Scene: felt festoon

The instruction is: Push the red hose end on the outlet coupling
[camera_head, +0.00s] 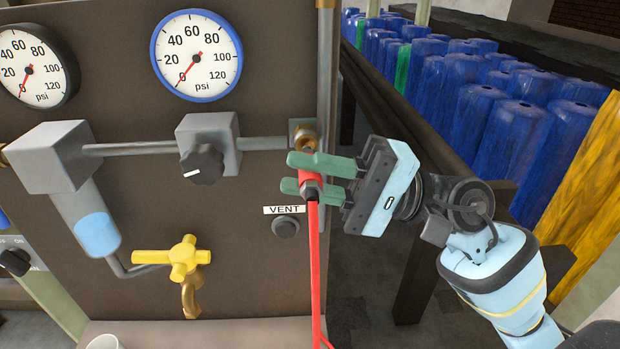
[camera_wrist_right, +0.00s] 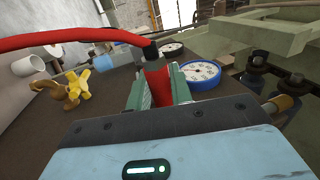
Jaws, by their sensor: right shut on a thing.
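My right gripper (camera_head: 308,174) is shut on the red hose end (camera_head: 311,176), with one green finger above and one below in the head view. The red hose (camera_head: 316,265) hangs down from it past a dark collar. The brass outlet coupling (camera_head: 305,138) is on the panel at the right end of the grey pipe, just above the upper finger in the picture. I cannot tell the depth gap between them. In the right wrist view the hose end (camera_wrist_right: 158,86) sits between the fingers, and the hose (camera_wrist_right: 75,36) runs left. My left gripper is not in view.
The dark panel (camera_head: 262,90) carries gauges (camera_head: 197,56), a black knob (camera_head: 202,164), a yellow tap (camera_head: 178,262) and a vent button (camera_head: 286,228). A vertical pipe (camera_head: 326,75) runs along its right edge. Blue rolls (camera_head: 505,135) stand behind on the right.

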